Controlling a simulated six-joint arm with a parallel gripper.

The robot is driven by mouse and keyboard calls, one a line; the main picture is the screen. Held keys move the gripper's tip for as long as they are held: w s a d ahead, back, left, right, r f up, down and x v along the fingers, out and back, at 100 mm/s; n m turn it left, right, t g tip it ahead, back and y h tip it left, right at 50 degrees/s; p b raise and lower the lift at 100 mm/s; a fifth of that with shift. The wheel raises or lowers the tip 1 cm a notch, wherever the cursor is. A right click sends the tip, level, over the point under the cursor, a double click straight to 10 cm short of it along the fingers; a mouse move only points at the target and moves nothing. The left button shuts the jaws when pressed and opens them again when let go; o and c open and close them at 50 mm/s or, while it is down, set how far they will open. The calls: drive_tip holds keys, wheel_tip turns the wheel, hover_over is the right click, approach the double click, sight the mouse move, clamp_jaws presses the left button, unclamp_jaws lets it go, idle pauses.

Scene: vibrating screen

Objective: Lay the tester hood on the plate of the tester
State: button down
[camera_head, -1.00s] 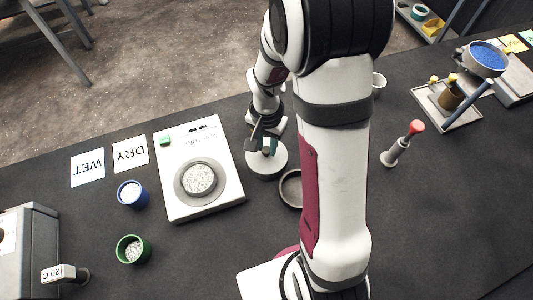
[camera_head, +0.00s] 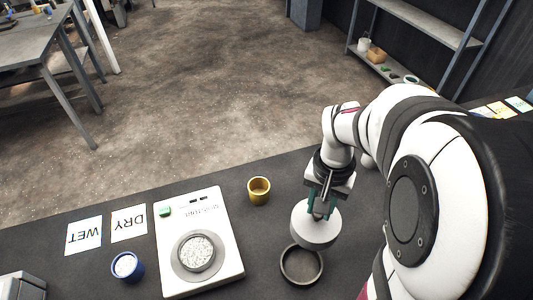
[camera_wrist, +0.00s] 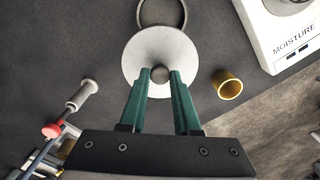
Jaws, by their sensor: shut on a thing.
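The tester hood (camera_head: 314,232) is a round white lid with a small grey knob. It also shows in the wrist view (camera_wrist: 145,72). My gripper (camera_head: 325,203) is shut on its knob, between two green fingers in the wrist view (camera_wrist: 160,76). The hood appears to hang above the table, and its exact height is hard to tell. The tester (camera_head: 222,222) is a white box to the left, labelled MOISTURE in the wrist view (camera_wrist: 299,45). Its round plate (camera_head: 180,266) carries a dish of pale granules (camera_head: 196,252) and is uncovered.
A dark round dish (camera_head: 287,279) lies just in front of the hood. A yellow cup (camera_head: 259,191) stands between tester and hood. A blue cup (camera_head: 127,267) and WET (camera_head: 84,235) and DRY (camera_head: 129,223) cards lie left.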

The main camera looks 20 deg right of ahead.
drive_tip(key=shift+s+d+r, duration=0.15)
drive_tip(key=shift+w+r, duration=0.2)
drive_tip(key=shift+w, duration=0.05)
drive_tip(key=w+a+r+n, duration=0.9)
drive_tip(key=a+r, duration=0.2)
drive_tip(key=a, duration=0.1)
drive_tip(key=shift+a, duration=0.3)
drive_tip(key=s+a+f+m, duration=0.4)
drive_tip(key=a+f+m, duration=0.4)
drive_tip(key=a+f, duration=0.3)
drive_tip(key=a, duration=0.4)
drive_tip(key=shift+m, duration=0.4)
